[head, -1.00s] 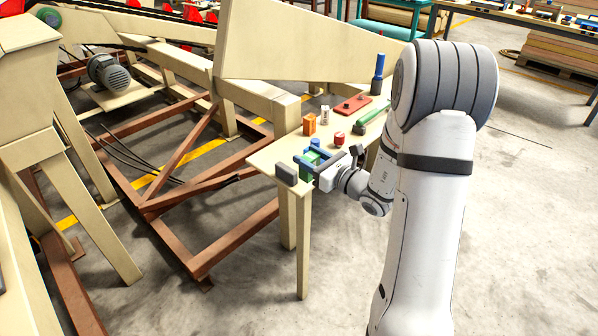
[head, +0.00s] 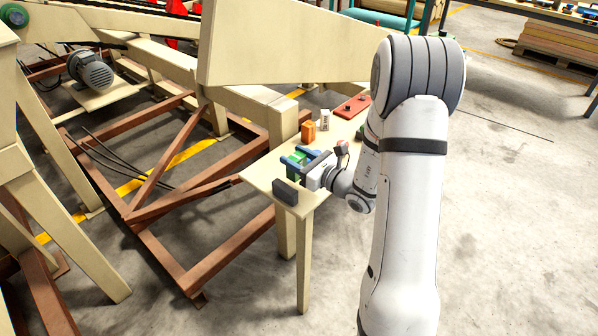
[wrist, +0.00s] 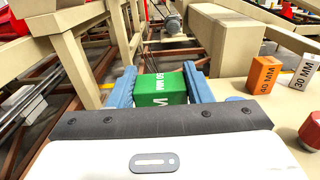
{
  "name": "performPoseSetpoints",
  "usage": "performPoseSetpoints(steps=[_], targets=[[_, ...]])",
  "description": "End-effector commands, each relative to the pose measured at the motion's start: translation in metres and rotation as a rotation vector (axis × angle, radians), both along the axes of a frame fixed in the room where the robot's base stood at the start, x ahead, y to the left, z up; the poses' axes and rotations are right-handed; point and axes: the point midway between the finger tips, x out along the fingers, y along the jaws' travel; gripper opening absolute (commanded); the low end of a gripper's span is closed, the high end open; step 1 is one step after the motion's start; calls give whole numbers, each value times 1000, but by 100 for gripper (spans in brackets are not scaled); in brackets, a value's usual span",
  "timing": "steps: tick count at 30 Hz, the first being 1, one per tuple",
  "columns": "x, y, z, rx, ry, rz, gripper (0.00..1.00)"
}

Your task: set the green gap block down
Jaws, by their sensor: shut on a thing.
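The green gap block (wrist: 162,90) sits between the two blue fingers of my gripper (wrist: 160,88) in the wrist view, with white lettering facing the camera. My gripper (head: 299,160) is shut on it. In the head view the green block (head: 297,172) shows at the near end of the cream table (head: 262,172). My wrist and fingers cover part of it. Whether its underside touches the tabletop cannot be told.
A dark grey block (head: 285,191) stands at the table's near edge. A red round piece (wrist: 312,130) stands at right in the wrist view.

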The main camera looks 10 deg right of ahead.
Motion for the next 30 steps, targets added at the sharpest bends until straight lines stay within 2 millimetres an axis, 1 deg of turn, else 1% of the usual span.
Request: performPoseSetpoints(steps=[2, 7, 10, 13, 20, 23, 24, 30], targets=[[0, -1, -6, 1, -2, -3, 8], [0, -3, -30, 1, 1, -6, 8], [0, -3, -41, 1, -2, -6, 8], [0, -4, -45, -1, -4, -7, 8], [0, -4, -45, -1, -4, -8, 8], [0, -4, -49, -1, -4, -8, 8], [0, -4, -49, -1, -2, -8, 46], [0, -4, -48, -1, -2, -8, 62]])
